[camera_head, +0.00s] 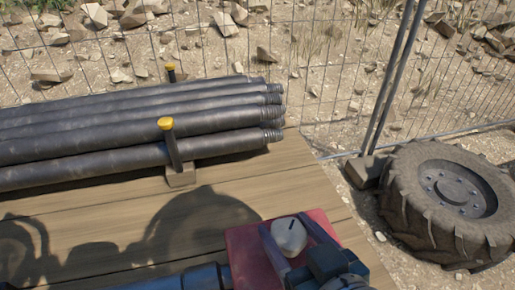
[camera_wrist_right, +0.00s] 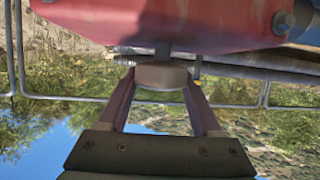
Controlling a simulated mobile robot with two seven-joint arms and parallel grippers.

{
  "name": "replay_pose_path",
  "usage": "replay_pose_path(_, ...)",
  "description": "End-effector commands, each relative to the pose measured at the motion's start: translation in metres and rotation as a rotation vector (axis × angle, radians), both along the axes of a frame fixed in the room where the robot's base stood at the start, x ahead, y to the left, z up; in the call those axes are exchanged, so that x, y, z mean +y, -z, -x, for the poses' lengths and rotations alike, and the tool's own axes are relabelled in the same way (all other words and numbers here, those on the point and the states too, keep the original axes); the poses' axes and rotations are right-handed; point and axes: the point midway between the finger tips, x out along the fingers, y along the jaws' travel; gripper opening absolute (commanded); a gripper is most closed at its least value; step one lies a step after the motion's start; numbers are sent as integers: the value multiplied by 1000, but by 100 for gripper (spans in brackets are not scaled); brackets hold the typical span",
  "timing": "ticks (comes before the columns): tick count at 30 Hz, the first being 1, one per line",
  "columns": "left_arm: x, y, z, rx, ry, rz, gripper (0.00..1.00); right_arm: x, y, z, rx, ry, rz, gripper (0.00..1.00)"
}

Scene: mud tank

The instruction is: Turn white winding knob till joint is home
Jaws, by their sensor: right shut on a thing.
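The white winding knob (camera_head: 289,236) sits on top of a red housing (camera_head: 246,248) at the bottom of the head view, with a dark mark on its face. My right gripper (camera_head: 291,238) has one finger on each side of the knob and is shut on it. In the right wrist view the knob (camera_wrist_right: 161,76) is between the two fingertips of my right gripper (camera_wrist_right: 160,78), below the red housing (camera_wrist_right: 190,25). A dark shaft joins the knob to the housing. The joint (camera_head: 187,278) may be the blue-grey cylinder at the lower edge; its seating cannot be seen. My left gripper is not in view.
Several threaded grey pipes (camera_head: 120,125) lie stacked on a wooden deck (camera_head: 110,220), held by yellow-topped posts (camera_head: 171,140). A wire fence (camera_head: 330,70) runs behind. A large tyre (camera_head: 445,200) lies on the ground to the right. The middle of the deck is clear.

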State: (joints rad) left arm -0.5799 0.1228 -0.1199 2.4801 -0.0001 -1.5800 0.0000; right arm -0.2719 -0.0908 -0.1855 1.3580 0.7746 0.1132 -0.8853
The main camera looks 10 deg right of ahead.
Motion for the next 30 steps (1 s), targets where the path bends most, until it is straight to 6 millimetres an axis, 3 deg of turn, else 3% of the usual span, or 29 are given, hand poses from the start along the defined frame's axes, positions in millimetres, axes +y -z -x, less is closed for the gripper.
replay_pose_path(11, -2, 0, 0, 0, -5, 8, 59, 0, 1, 0, 3, 4, 0, 10)
replay_pose_path(12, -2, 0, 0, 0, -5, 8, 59, 0, 1, 0, 3, 4, 0, 68)
replay_pose_path(19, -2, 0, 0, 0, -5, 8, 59, 0, 1, 0, 2, 3, 0, 94)
replay_pose_path(30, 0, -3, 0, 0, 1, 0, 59, -1, -3, 8, 3, 3, 1, 95)
